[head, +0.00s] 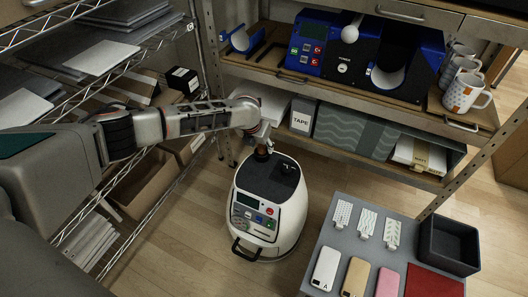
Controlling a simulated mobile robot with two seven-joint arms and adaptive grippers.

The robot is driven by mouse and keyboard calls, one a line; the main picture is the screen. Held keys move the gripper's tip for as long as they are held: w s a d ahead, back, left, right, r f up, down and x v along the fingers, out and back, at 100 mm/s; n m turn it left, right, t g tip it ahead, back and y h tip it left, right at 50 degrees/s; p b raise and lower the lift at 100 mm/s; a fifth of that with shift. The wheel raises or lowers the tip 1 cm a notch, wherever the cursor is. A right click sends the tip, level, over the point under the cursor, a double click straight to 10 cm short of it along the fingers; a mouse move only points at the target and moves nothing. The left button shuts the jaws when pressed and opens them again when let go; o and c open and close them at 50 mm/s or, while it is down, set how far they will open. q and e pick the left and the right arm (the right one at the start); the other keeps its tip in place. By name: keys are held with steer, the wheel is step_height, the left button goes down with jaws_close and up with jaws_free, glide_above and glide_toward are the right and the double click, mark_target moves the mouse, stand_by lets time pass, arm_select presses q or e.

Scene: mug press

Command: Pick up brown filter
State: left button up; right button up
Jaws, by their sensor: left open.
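A small brown piece (262,153), which looks like the brown filter, shows at the back of the black top of a white rounded machine (262,245). My left gripper (263,141) is directly above it, pointing down, with its jaws open. The fingers are small and partly hidden, so I cannot tell whether they touch the brown piece or are around it. The machine stands on the wooden floor, with a control panel and a black handle on its front. My right gripper is not in view.
A shelf at the back holds a blue press machine (345,55) and several mugs (467,92). A grey box (355,131) is below. A grey table (340,210) with phone cases and a dark tray (448,245) stands at right. A wire rack (165,200) is at left.

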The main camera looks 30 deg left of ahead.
arm_select(q)
steer(key=shift+w+f, duration=0.1)
steer(key=shift+f, duration=0.35)
steer(key=shift+w+r, duration=0.1)
steer(key=shift+r, duration=0.3)
steer(key=c, duration=1.1)
steer(key=shift+f, duration=0.1)
steer(key=shift+c, duration=0.6)
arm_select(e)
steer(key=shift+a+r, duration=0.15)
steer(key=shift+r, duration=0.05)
